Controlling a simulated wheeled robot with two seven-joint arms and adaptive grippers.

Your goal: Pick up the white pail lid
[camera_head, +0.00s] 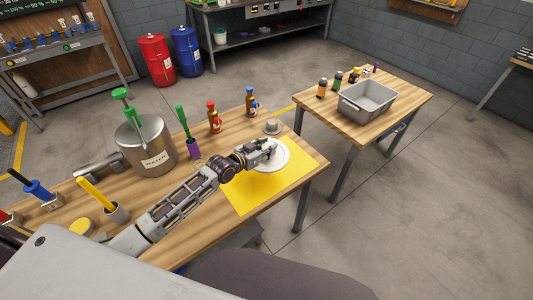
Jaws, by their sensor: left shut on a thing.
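The white pail lid (279,161) is a round white disc over the yellow mat (236,203) at the right end of the near wooden table. My left gripper (268,148) is at the lid's upper left part and is shut on it. The fingertips are small and partly hidden by the gripper body. I cannot tell whether the lid touches the mat or is raised a little. My right gripper is not in view.
A small grey item (272,127) sits behind the lid. A grey bin (366,101) is on the right table.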

